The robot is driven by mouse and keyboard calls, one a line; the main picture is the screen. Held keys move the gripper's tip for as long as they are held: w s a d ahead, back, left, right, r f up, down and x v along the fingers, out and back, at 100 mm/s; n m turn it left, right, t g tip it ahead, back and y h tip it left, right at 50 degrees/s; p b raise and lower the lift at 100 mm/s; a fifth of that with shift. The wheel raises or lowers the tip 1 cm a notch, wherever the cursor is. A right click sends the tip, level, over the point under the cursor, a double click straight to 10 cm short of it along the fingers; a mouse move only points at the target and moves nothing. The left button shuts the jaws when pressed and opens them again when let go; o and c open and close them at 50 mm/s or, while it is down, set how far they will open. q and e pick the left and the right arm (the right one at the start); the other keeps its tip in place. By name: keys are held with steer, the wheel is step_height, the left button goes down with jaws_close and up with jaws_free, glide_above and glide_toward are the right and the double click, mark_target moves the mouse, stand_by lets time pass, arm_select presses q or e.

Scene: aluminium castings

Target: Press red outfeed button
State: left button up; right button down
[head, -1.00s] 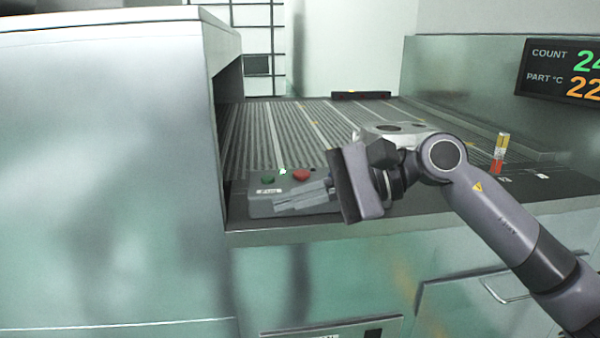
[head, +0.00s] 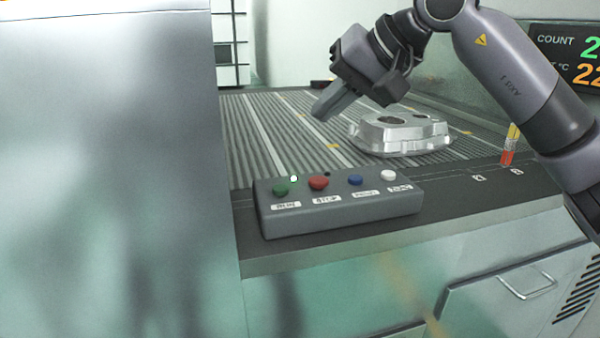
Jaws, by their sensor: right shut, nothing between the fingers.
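The red button (head: 318,183) is a dome on the grey button box (head: 345,215), which sits on the front ledge of the conveyor. The label below it seems to read STOP. Green (head: 281,189), blue (head: 355,180) and white (head: 388,175) buttons share the box. My right gripper (head: 318,115) is shut and empty. It is raised above and behind the box, pointing down and left, apart from the red button. My left gripper is not in view.
An aluminium casting (head: 400,135) lies on the roller conveyor (head: 270,125), just right of my right gripper. A small red and yellow post (head: 509,145) stands on the ledge at right. A large metal cabinet (head: 110,170) fills the left side.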

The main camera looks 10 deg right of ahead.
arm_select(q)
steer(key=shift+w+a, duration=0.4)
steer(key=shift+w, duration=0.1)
arm_select(e)
steer(key=shift+w+r, duration=0.3)
steer(key=shift+w, duration=0.2)
steer(key=shift+s, duration=0.1)
steer(key=shift+f, duration=0.1)
steer(key=b, duration=0.6)
glide_above(324, 180)
step_height(324, 180, down, 6)
steer(key=shift+s+r, duration=0.15)
steer(key=shift+r, duration=0.1)
step_height(324, 180, down, 3)
steer(key=shift+r+b, duration=0.15)
steer(key=shift+b, duration=0.7)
steer(key=shift+f, duration=0.25)
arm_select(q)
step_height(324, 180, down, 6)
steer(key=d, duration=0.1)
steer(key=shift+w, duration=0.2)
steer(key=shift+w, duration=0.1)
